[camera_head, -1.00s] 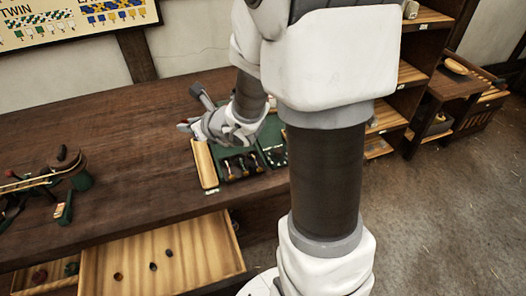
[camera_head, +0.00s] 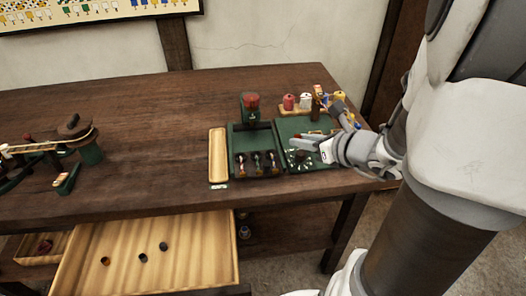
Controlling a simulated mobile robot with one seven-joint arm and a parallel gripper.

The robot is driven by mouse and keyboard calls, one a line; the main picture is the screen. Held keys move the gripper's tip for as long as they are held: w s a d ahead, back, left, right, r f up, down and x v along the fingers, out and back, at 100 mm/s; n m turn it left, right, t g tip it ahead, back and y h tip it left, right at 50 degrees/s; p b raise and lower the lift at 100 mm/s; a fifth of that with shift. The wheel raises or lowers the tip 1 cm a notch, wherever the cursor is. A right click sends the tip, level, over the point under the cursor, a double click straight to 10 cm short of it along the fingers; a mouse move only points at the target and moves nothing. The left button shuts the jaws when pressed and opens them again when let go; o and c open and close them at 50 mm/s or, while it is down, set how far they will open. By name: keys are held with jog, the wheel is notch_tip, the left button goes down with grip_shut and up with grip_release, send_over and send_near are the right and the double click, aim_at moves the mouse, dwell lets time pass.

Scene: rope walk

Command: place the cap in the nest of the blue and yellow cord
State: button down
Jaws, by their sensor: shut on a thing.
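My gripper (camera_head: 308,143) is over the right green tray (camera_head: 285,126) on the bench. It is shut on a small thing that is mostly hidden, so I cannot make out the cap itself. The left green tray (camera_head: 238,141) holds several short cord pieces (camera_head: 256,161) in a row at its front. Small pale-ended items (camera_head: 300,160) lie in the right tray below the gripper. Which nest has the blue and yellow cord is too small to tell.
A wooden tray (camera_head: 217,156) lies left of the green trays. Red, white and yellow spools (camera_head: 289,102) stand behind them. An open drawer (camera_head: 190,260) holds three small round pieces. A rope device (camera_head: 75,140) stands at the left. The middle of the bench is clear.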

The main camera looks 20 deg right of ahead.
jog(key=b, duration=0.4)
send_over(276, 159)
notch_tip(276, 159, down, 7)
jog(key=shift+s+a+f, duration=0.1)
jog(key=shift+a, duration=0.05)
jog(key=shift+f+b, duration=0.55)
jog(key=shift+f, duration=1.4)
jog(key=shift+f+b, duration=0.4)
jog(key=shift+b, duration=0.1)
jog(key=shift+f, duration=0.2)
jog(key=c, duration=0.8)
grip_release()
jog(key=shift+o, duration=0.2)
jog(key=shift+r, duration=0.2)
